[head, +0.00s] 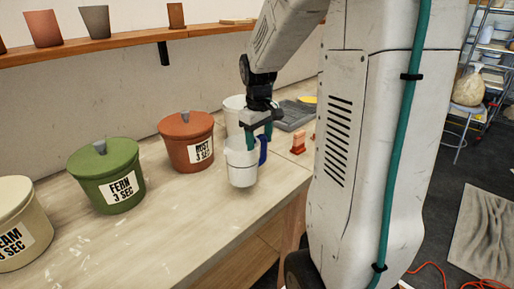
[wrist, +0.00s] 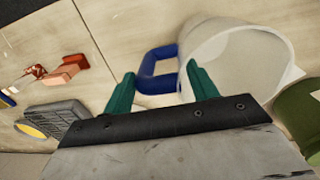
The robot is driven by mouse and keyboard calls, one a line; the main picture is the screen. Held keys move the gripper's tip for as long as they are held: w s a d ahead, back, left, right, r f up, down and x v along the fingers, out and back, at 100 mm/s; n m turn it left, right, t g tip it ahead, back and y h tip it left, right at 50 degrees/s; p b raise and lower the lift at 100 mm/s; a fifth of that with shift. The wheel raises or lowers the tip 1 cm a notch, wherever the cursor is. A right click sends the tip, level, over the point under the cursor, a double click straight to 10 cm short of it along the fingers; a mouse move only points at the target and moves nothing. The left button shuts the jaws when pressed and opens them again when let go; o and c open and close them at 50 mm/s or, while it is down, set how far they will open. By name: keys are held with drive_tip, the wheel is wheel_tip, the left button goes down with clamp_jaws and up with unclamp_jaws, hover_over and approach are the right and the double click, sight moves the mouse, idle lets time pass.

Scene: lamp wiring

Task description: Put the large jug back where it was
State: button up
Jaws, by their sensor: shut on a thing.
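A white jug (head: 241,168) with a blue handle (head: 263,150) is at my gripper (head: 259,132), above or on the bench near its front edge; I cannot tell if its base touches. In the wrist view the jug's open mouth (wrist: 245,60) lies right of my gripper (wrist: 160,92). The blue handle (wrist: 157,70) shows between the two teal fingers, and the right finger overlaps the jug's wall. My gripper is shut on the jug; the exact contact is unclear. Another white vessel (head: 234,104) stands behind, partly hidden by my arm; its handle is not visible.
A rust-red lidded pot (head: 186,150), a green one (head: 107,185) and a cream one (head: 18,230) stand left along the bench (head: 165,225). A grey tray-like thing (head: 296,115) and small orange-red pieces (head: 299,142) lie right. A shelf (head: 130,36) with cups runs above.

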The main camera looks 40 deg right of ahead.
sight(260, 161)
drive_tip(key=shift+f, duration=1.5)
drive_tip(key=shift+f, duration=0.2)
drive_tip(key=o, duration=1.6)
